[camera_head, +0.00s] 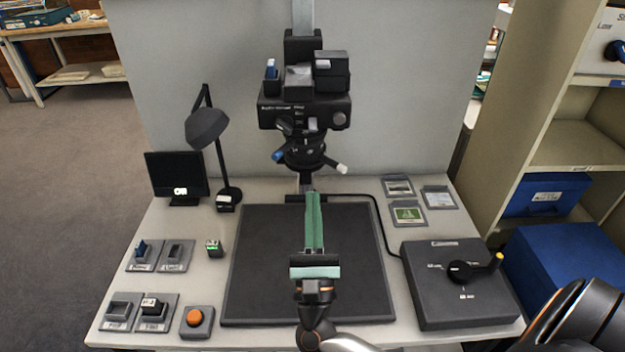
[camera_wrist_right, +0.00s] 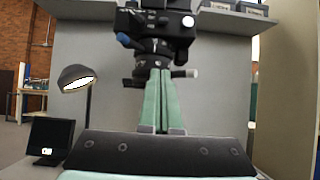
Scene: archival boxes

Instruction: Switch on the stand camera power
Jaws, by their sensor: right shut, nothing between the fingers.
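The stand camera (camera_head: 304,112) is a black unit on a vertical column behind the table, with a small blue rocker (camera_head: 271,69) on its upper left. Its round lower part, with a blue knob and a white-tipped lever, also shows in the right wrist view (camera_wrist_right: 155,48). My right gripper (camera_head: 313,197) has long green fingers that are shut and empty. They point away over the dark mat, their tips appearing below the camera in the picture. In the right wrist view the fingers (camera_wrist_right: 160,75) lie together. My left gripper is not in view.
Several switch blocks, including a blue-lever switch (camera_head: 141,248), and an orange button (camera_head: 194,317) stand at the table's left. A lamp (camera_head: 208,127) and small monitor (camera_head: 177,177) are behind them. The dark mat (camera_head: 262,265) looks clear.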

